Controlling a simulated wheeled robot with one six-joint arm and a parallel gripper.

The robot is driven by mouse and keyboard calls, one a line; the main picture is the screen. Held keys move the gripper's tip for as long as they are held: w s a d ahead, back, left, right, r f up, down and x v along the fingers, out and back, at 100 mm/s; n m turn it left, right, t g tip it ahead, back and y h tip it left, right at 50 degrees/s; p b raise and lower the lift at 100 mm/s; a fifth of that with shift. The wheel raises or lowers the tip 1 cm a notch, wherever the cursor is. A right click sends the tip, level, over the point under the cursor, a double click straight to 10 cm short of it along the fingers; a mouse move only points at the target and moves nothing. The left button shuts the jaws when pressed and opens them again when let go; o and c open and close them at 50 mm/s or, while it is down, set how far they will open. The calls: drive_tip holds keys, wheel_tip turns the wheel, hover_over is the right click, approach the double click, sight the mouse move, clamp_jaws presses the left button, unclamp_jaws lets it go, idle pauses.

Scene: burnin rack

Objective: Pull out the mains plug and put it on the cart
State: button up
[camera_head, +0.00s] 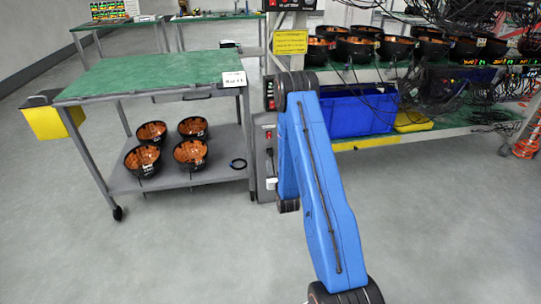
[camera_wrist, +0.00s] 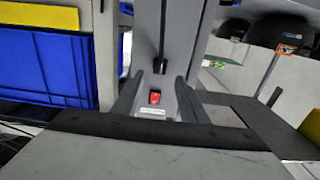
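A grey power column (camera_head: 264,150) with red switches stands between the cart and the rack; my blue arm partly covers it. In the wrist view the column (camera_wrist: 178,35) shows a red switch (camera_wrist: 154,98) and a small dark piece (camera_wrist: 160,64) with a thin dark line leading from it, possibly the mains plug and its cord. My gripper (camera_wrist: 160,88) has its two grey fingers apart, one on each side of this area; I cannot tell whether they touch anything. The head view hides my gripper. The cart (camera_head: 150,75) has a green top, bare except for a white card (camera_head: 233,79).
Several black bowls with orange insides (camera_head: 190,154) and a dark cable coil (camera_head: 238,164) are on the cart's lower shelf. A yellow bin (camera_head: 46,122) hangs at its left. The rack at right holds a blue crate (camera_head: 345,113) and many cables. The front floor is clear.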

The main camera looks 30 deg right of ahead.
sight(271, 155)
drive_tip(key=shift+x, duration=3.8)
drive_tip(key=shift+f, duration=0.1)
clamp_jaws()
drive_tip(key=shift+v, duration=3)
drive_tip(key=s+a+f+n+y, duration=0.1)
drive_tip(key=a+y, duration=0.1)
drive_tip(key=a, duration=0.8)
drive_tip(key=s+a+n+y, duration=0.2)
drive_tip(key=a+y, duration=0.1)
drive_tip(key=a, duration=0.8)
drive_tip(key=shift+a+f+t, duration=0.25)
drive_tip(key=shift+f+t, duration=0.05)
drive_tip(key=shift+f, duration=0.05)
